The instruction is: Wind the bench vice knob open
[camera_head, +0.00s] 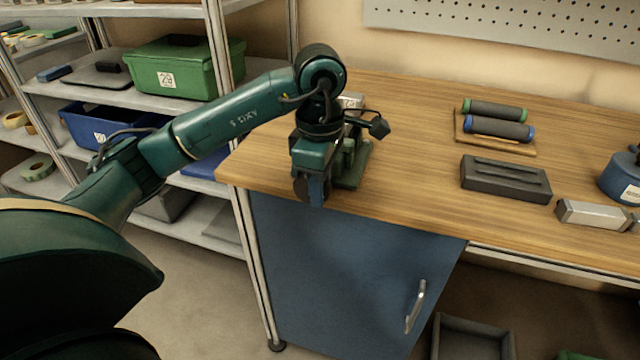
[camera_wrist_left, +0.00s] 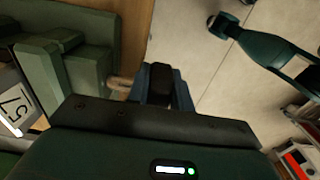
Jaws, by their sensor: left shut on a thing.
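The green bench vice (camera_head: 352,168) stands at the near left corner of the wooden workbench, partly hidden behind my left wrist. In the left wrist view the vice (camera_wrist_left: 85,65) fills the left side, and a short spindle (camera_wrist_left: 121,83) runs from it towards my fingers. My left gripper (camera_head: 316,196) reaches over the bench's front edge and is shut on the vice knob, a dark round part (camera_head: 301,188) mostly hidden by the fingers. The left gripper also shows in the wrist view (camera_wrist_left: 162,90). The knob's turn angle cannot be told. My right gripper is not in view.
The bench top (camera_head: 410,190) is clear right of the vice. Further right lie two dark rollers (camera_head: 497,120), a dark grey block (camera_head: 505,180), a metal bar (camera_head: 590,214) and a blue round container (camera_head: 622,178). A shelf with a green bin (camera_head: 172,72) stands left.

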